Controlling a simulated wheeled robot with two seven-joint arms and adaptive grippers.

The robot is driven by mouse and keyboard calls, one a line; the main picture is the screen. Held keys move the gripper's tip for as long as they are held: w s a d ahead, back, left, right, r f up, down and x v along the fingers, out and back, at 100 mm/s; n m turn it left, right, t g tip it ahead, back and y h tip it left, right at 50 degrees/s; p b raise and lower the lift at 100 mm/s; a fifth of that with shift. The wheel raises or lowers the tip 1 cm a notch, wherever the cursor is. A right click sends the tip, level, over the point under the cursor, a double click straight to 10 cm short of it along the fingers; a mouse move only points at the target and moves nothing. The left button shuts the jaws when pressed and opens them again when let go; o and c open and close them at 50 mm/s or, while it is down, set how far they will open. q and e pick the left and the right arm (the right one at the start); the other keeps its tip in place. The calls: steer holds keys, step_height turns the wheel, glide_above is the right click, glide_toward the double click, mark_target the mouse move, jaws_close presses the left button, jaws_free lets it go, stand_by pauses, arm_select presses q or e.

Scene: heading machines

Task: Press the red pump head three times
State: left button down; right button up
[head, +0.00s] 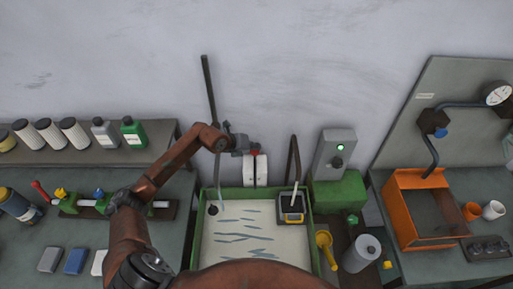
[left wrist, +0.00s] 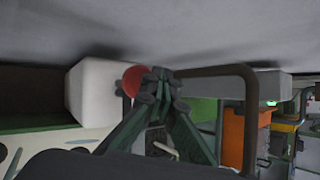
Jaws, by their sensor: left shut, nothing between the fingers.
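The red pump head (left wrist: 134,80) shows in the left wrist view as a round red knob beside a white block-shaped body (left wrist: 97,92). In the head view the white body (head: 256,172) stands against the wall behind the green-rimmed tray, with a little red (head: 254,152) at its top. My left gripper (head: 246,149) is shut and empty, right at the red head. In the left wrist view its fingertips (left wrist: 157,84) meet just right of the red head and partly cover it. I cannot tell whether they touch. My right gripper is not in view.
The green-rimmed tray (head: 204,240) lies below the gripper, with a dark-and-yellow box (head: 291,207) at its right. A dark upright handle (head: 294,160) stands right of the pump. A grey control box (head: 335,155) with a green light is farther right. Bottles (head: 133,132) stand on the left shelf.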

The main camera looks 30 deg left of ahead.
arm_select(q)
steer(key=shift+s+a+r+p, duration=0.15)
steer(key=shift+s+a+p, duration=0.1)
steer(key=shift+a, duration=0.15)
steer(key=shift+s+a+r+p, duration=0.15)
steer(key=shift+s+a+p, duration=0.1)
steer(key=shift+a, duration=0.15)
steer(key=shift+w+a+r, duration=0.15)
steer(key=shift+r, duration=0.3)
steer(key=shift+a+r+p, duration=0.2)
steer(key=shift+r+p, duration=0.15)
step_height(320, 180, up, 5)
steer(key=p, duration=0.3)
steer(key=shift+d+r, duration=0.1)
steer(key=shift+d, duration=0.05)
stand_by(0.4)
stand_by(0.8)
